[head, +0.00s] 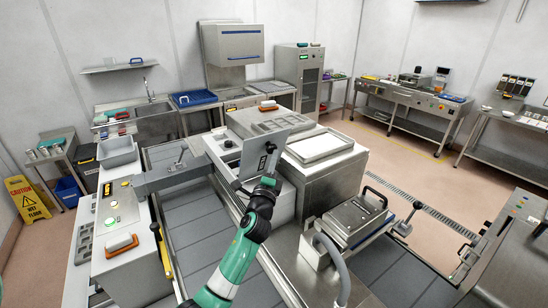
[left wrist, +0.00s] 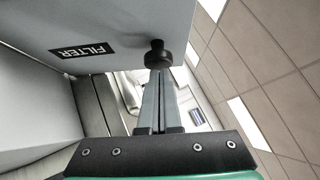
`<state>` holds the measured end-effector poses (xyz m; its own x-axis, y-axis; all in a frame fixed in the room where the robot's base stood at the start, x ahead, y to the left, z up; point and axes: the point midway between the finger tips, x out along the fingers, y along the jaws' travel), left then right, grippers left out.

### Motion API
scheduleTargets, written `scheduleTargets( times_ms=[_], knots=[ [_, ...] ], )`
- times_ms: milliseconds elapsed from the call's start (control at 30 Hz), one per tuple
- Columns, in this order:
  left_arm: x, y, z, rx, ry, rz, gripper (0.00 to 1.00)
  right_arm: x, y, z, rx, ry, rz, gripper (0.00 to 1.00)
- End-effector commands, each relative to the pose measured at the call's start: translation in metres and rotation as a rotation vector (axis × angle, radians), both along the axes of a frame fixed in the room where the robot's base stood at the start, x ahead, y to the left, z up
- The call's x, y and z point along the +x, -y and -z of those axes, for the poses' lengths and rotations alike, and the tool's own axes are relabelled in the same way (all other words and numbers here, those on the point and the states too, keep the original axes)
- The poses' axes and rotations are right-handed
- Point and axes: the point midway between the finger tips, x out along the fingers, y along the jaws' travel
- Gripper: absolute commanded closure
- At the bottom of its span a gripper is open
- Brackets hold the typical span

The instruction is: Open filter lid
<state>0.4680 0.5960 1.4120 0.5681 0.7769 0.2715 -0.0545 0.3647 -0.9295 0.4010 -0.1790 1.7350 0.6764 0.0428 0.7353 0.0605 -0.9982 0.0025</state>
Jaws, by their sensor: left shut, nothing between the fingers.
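The filter lid (head: 252,152) is a grey metal panel with a dark FILTER label, standing steeply on the machine in the middle of the head view. In the left wrist view the lid (left wrist: 110,22) fills the upper left, its label upside down. A black round knob (left wrist: 157,55) sticks out near its edge. My left gripper (head: 271,160) is at the lid's right side. Its fingers (left wrist: 160,85) are together and empty, with their tips right at the knob; I cannot tell whether they touch it. The lid's hinge is hard to make out. My right gripper is not in view.
A machine with a white-topped tray (head: 320,146) stands right of the lid. A hinged metal plate with a black handle (head: 376,196) is nearer at the right. A white control box with an orange-handled tool (head: 121,244) stands at the left. Grey conveyor slats (head: 190,225) lie between.

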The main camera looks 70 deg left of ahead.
Motion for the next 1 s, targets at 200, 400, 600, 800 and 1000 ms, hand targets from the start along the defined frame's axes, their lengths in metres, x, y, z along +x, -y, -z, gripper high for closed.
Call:
scheduleTargets(
  times_ms=[200, 400, 600, 800, 1000],
  knots=[
    [0.000, 0.000, 0.001, 0.000, 0.000, 0.000, 1.00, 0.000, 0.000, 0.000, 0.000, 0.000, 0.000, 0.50],
    [-0.001, -0.007, -0.013, -0.039, 0.006, 0.000, 1.00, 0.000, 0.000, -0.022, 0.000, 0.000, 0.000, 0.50],
    [-0.005, -0.028, -0.026, -0.108, 0.016, -0.003, 1.00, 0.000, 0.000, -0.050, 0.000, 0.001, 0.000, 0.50],
    [-0.006, -0.036, -0.025, -0.106, 0.017, -0.001, 1.00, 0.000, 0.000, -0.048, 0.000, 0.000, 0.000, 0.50],
    [-0.006, -0.036, -0.025, -0.106, 0.017, -0.001, 1.00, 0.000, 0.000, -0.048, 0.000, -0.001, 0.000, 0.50]
  ],
)
